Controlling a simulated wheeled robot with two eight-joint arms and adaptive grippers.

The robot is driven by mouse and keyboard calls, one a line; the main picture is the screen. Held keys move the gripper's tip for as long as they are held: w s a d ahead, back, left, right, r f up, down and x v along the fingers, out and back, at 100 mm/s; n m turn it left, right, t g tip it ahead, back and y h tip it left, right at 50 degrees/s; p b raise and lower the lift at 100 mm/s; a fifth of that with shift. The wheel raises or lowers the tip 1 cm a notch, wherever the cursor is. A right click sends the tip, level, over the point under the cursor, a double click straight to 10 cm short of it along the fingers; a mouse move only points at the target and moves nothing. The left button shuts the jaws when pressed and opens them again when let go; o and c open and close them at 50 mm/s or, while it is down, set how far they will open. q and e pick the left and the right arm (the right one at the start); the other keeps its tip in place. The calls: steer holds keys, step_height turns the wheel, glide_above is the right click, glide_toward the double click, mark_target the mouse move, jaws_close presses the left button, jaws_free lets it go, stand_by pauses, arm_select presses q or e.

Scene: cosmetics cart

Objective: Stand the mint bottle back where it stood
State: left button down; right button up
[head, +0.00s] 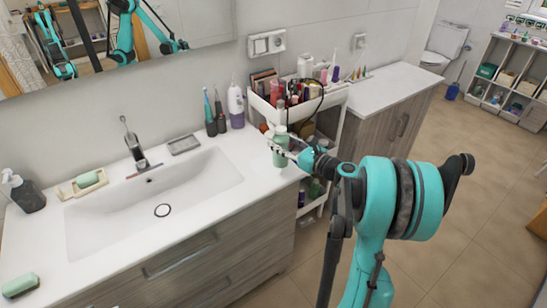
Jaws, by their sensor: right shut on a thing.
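The mint bottle (280,150) is a small pale green bottle with a light top. It is upright near the right end of the white sink counter, beside the cosmetics cart (338,97). My right gripper (283,149) reaches in from the right and is shut on the bottle. I cannot tell whether the bottle's base touches the counter. The gripper's fingers partly cover the bottle. My left gripper is not directly in view.
The cart's top tray is crowded with several cosmetics, close behind the bottle. A purple-and-white bottle (236,106) and electric toothbrushes (209,116) stand left of it. The sink basin (150,205) lies further left. A strip of counter by the basin's right end is clear.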

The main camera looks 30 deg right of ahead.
steer(key=w+f+b, duration=0.1)
steer(key=f, duration=0.1)
steer(key=w+f+b, duration=0.1)
steer(key=f, duration=0.1)
steer(key=w+f+b, duration=0.1)
steer(key=f, duration=0.1)
steer(key=shift+w+a+f, duration=0.15)
steer(key=shift+w+a, duration=0.1)
steer(key=shift+a, duration=0.15)
steer(key=o, duration=1.2)
steer(key=shift+c, duration=0.2)
